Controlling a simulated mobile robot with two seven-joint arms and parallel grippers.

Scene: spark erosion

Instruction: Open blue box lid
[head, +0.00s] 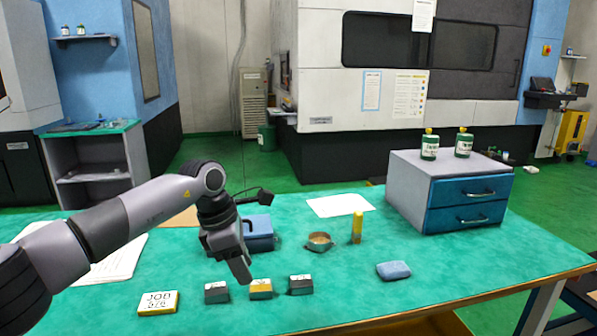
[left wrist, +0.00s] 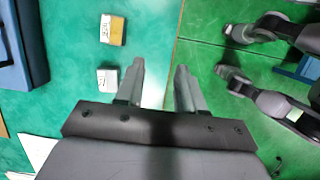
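The blue box (head: 260,228) stands on the green table, partly hidden behind my left gripper in the head view. Its lid looks closed. In the left wrist view, part of the blue box (left wrist: 22,60) shows at the left edge. My left gripper (head: 240,272) hangs in front of the box in the head view, pointing down, apart from it as far as I can see. In the left wrist view, the two fingers of my left gripper (left wrist: 160,68) are spread with nothing between them. My right gripper is not in the head view.
Several small labelled blocks (head: 261,290) lie along the table's front, with a yellow JOB card block (head: 158,302) to their left.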

